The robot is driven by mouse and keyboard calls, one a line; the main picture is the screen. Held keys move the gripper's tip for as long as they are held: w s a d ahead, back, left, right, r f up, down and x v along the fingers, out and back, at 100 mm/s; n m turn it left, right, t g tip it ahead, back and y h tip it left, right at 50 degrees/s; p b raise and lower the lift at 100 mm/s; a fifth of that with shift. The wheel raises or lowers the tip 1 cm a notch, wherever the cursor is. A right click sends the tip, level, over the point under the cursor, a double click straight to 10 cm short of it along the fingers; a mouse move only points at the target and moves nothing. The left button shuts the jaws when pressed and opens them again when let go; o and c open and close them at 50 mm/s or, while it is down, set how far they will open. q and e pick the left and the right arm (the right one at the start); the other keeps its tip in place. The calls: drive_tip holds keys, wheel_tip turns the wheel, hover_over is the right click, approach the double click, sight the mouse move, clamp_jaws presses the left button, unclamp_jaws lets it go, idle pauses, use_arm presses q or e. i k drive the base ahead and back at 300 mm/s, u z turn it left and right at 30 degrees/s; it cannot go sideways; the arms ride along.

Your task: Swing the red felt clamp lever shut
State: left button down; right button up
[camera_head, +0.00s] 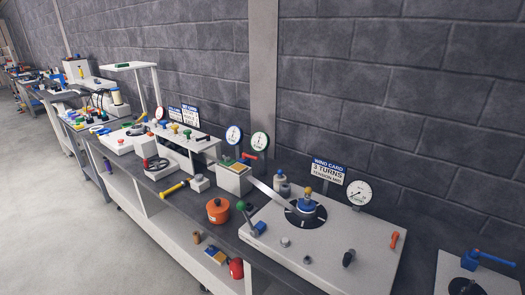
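A small red lever (249,156) stands out at the top of a white box (235,180) in the middle of the bench, below two round gauges. It is likely the felt clamp lever; it is too small to tell how far it is swung. A pale strip (272,193) runs from this box to a dark round reel plate (306,222) with a blue and yellow hub (307,203). Neither of my grippers is in view.
A white panel (340,255) carries the reel, an orange handle (394,240) and dark knobs. A sign reading "WIND CARD 3 TURNS" (327,171) stands behind it. An orange pot (218,211) and yellow-handled tool (173,189) lie nearby. Open floor (50,220) is at left.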

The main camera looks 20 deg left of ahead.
sight(244, 155)
drive_tip(key=k, duration=1.3)
drive_tip(key=u, duration=0.75)
drive_tip(key=i, duration=1.95)
drive_tip(key=z, duration=0.9)
